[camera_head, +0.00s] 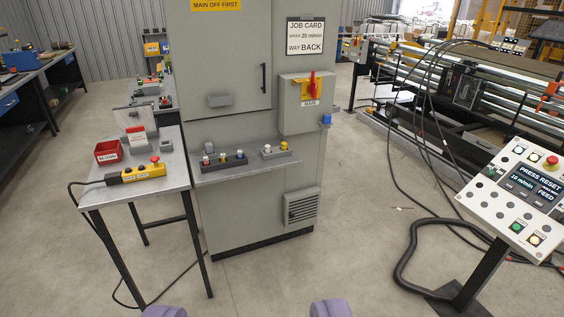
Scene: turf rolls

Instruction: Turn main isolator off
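The main isolator (312,85) is a red handle on a yellow plate. It sits on a grey box (305,118) on the right of the grey cabinet front (250,215), above a small label that seems to read MAIN. The red handle looks roughly upright; its position marks are too small to read. My gripper (247,309) shows as two purple fingertips at the bottom edge, wide apart with nothing between them. It is well short of the cabinet, and lower in the picture than the isolator.
A shelf (236,172) with small coloured parts juts from the cabinet below the isolator. A table (180,180) with a yellow pendant (137,173) stands left. A control panel (518,200) on a post and loose cables stand right. The floor before the cabinet is clear.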

